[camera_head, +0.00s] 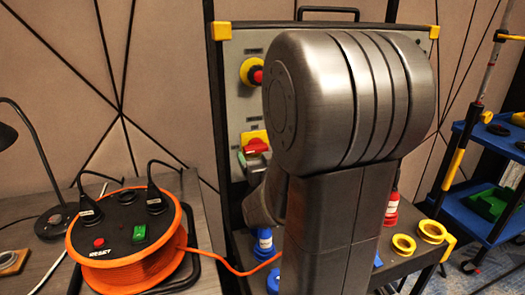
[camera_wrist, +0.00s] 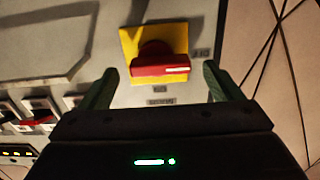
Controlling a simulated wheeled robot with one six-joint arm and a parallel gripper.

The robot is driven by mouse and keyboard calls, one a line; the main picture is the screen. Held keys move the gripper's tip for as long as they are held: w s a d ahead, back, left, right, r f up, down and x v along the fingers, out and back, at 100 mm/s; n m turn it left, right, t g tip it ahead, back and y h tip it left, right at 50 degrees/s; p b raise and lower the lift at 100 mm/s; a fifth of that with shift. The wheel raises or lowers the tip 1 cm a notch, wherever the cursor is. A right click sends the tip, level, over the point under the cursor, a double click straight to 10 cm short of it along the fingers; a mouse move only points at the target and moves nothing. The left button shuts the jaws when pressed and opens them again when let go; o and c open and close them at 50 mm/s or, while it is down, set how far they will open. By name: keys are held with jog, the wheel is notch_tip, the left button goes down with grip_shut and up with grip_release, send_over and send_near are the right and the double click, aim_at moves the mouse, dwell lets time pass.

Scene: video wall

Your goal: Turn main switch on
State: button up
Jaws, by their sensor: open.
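The main switch is a red rotary handle (camera_wrist: 160,66) on a yellow square plate (camera_wrist: 130,40) on the grey panel. In the wrist view it sits between and beyond the two fingertips of my gripper (camera_wrist: 160,72), which is open and empty. The handle lies roughly across the picture, with a pale label at its right end. I cannot tell whether the fingers touch it. In the head view the red handle (camera_head: 256,146) shows left of my arm, which hides much of the panel and most of my gripper.
A red and yellow emergency button (camera_head: 252,72) is above the switch. Breakers (camera_wrist: 35,118) line the wrist view's left side. An orange cable reel (camera_head: 130,238) stands on the table at left. Blue and red plugs (camera_head: 265,243) are below the panel. A blue cart (camera_head: 490,165) stands right.

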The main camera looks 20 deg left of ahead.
jog(key=shift+x, duration=1.05)
jog(key=c, duration=1)
